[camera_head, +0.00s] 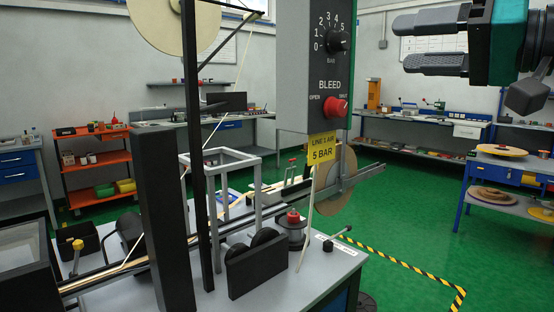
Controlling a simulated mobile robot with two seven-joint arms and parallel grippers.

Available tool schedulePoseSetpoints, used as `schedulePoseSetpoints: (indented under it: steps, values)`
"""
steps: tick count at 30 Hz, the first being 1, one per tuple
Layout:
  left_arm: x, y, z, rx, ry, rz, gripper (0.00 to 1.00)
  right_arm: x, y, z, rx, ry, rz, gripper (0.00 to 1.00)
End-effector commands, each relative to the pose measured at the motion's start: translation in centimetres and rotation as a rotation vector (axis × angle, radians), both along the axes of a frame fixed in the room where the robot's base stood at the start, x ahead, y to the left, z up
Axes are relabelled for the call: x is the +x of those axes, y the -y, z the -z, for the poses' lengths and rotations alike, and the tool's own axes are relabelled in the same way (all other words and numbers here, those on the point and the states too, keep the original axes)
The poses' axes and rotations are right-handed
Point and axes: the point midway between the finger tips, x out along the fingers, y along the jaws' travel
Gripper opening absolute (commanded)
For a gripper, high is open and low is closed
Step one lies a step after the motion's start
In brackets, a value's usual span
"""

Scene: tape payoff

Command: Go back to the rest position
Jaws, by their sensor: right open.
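My right gripper (433,45) is at the upper right, its two dark fingers pointing left with a gap between them. It is open and empty, and it is apart from the grey control box (297,70). The box carries a black pressure knob (338,40) and a red bleed knob (335,108) between the words OPEN and SHUT. A yellow tag (321,148) reading LINE 1 AIR 5 BAR hangs below it. My left gripper does not show.
The tape machine stands on a grey table (325,272) with dark posts (165,210), a large reel (172,22) and a lower disc (336,180). An orange shelf (95,160) and workbenches line the walls. Green floor (420,215) is clear at right, with striped tape (425,276).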

Motion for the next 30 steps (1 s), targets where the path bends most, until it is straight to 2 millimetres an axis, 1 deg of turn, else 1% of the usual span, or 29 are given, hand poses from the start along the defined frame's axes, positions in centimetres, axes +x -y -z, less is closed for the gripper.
schedulePoseSetpoints:
  steps: [1, 5, 6, 8, 10, 13, 17, 18, 20, 21, 23, 24, 26, 27, 29, 30]
  values:
    - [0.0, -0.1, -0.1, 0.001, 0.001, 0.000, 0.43, 0.6, -1.3, 1.6, 0.082, -0.089, -0.056, 0.58]
    - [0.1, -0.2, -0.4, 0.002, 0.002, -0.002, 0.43, 1.6, -4.8, 5.5, 0.394, -0.399, -0.222, 0.58]
    - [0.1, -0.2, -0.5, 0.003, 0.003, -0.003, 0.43, 1.8, -5.7, 6.7, 0.502, -0.507, -0.268, 0.58]
    - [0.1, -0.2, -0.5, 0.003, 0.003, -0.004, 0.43, 2.1, -6.8, 8.4, 0.665, -0.670, -0.334, 0.58]
    - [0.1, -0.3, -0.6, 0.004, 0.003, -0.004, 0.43, 2.5, -7.7, 10.4, 0.861, -0.868, -0.399, 0.58]
    - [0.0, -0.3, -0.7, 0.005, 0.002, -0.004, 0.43, 3.1, -8.5, 13.2, 1.149, -1.150, -0.478, 0.58]
    - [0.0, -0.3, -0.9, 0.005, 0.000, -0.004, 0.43, 4.1, -8.6, 17.4, 1.547, -1.512, -0.554, 0.58]
    - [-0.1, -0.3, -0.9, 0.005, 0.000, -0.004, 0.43, 4.4, -8.5, 18.9, 1.677, -1.619, -0.572, 0.58]
    - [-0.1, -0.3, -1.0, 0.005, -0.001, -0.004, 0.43, 4.8, -8.2, 21.3, 1.877, -1.775, -0.597, 0.58]
    - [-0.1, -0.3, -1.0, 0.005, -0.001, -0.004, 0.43, 5.0, -7.9, 23.1, 2.014, -1.872, -0.611, 0.58]
    - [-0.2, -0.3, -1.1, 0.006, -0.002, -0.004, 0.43, 5.2, -7.4, 25.9, 2.232, -2.007, -0.631, 0.58]
    - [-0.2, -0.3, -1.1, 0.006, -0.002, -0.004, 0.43, 5.3, -7.0, 28.0, -2.246, 1.970, 0.607, 0.58]
    - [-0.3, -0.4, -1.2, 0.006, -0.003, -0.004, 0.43, 5.1, -6.4, 31.3, -2.109, 1.765, 0.533, 0.58]
    - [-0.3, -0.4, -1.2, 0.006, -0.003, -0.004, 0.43, 4.9, -6.0, 33.6, -2.017, 1.627, 0.489, 0.58]
    - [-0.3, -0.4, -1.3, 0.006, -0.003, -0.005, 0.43, 4.2, -5.4, 37.3, -1.881, 1.415, 0.432, 0.58]
    - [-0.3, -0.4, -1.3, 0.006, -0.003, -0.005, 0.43, 3.5, -5.0, 39.8, -1.789, 1.272, 0.398, 0.58]
